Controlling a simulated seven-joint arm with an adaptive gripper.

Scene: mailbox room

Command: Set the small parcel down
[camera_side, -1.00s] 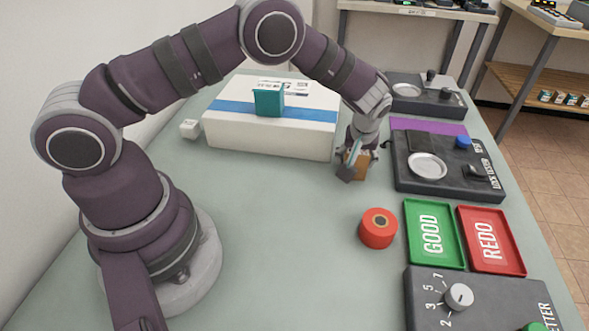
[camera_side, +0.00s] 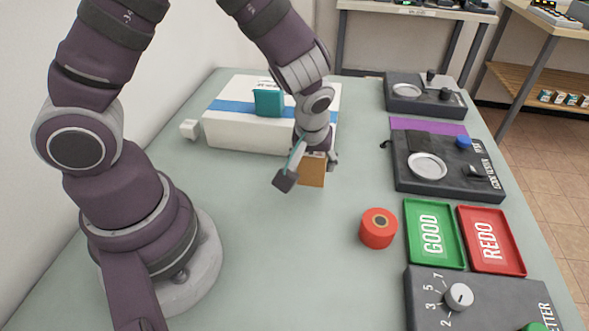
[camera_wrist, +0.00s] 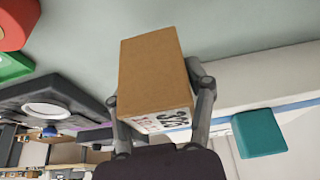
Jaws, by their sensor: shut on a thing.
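The small parcel is a brown cardboard box (camera_side: 312,171) with a white printed label that shows in the wrist view (camera_wrist: 160,80). My gripper (camera_side: 311,152) is shut on it, with one finger on each side of the box in the wrist view. In the side view the parcel is in front of the white box with the blue stripe, over the green-grey table top (camera_side: 270,230). I cannot tell for sure whether its lower edge touches the table, but it looks held above it.
A white box (camera_side: 225,130) with a blue stripe stands behind, with a teal block (camera_side: 268,103) on it. A red roll (camera_side: 378,229), green GOOD tray (camera_side: 434,235), red REDO tray (camera_side: 491,240) and dark testers (camera_side: 440,180) are at right. The table's middle front is clear.

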